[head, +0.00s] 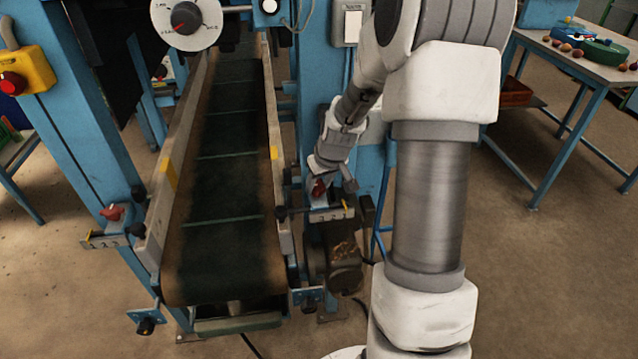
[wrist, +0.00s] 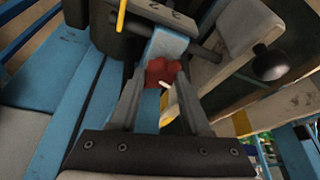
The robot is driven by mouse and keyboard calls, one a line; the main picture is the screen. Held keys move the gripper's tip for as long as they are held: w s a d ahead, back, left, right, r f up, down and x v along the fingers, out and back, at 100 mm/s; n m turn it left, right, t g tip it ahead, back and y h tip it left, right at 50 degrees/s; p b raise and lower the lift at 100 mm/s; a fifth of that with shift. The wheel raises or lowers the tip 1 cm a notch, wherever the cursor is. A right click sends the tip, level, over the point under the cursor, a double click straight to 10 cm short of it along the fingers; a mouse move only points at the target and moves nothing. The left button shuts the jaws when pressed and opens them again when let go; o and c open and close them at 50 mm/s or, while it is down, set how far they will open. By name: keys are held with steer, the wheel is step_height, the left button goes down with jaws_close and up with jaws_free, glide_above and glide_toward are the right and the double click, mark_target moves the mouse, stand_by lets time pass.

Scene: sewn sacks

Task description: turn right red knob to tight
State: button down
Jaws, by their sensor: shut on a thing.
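The right red knob (head: 319,187) sits on a bracket with a numbered plate (head: 331,213) at the right side of the conveyor. In the wrist view the red knob (wrist: 161,72) lies between my two fingers, with a pale pointer mark on it. My gripper (head: 325,180) reaches down to it from above; in the wrist view my gripper (wrist: 160,85) is shut on the knob. The fingers hide part of the knob in the head view. A left red knob (head: 112,212) sits by its own numbered plate (head: 104,240) on the conveyor's left side.
The conveyor belt (head: 222,200) runs between wooden side rails. A black round handle (wrist: 270,63) stands out near my gripper. A motor (head: 343,268) is below the plate. A blue post (head: 375,150) stands close behind. A table (head: 580,65) is at the far right.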

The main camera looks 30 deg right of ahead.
steer(key=shift+w+r+m+h, duration=0.15)
steer(key=shift+m+h, duration=0.35)
steer(key=shift+m, duration=0.7)
stand_by(0.6)
steer(key=shift+m+h+p, duration=0.3)
steer(key=shift+m+h, duration=0.2)
steer(key=shift+m, duration=0.9)
steer(key=shift+w+r+m+g+h+p, duration=0.1)
steer(key=shift+m+g+h+p, duration=0.35)
steer(key=shift+m+p, duration=0.9)
steer(key=shift+a+m+g+h+p, duration=0.1)
steer(key=shift+m+g+h+p, duration=0.45)
steer(key=shift+m+p, duration=1.15)
stand_by(1.8)
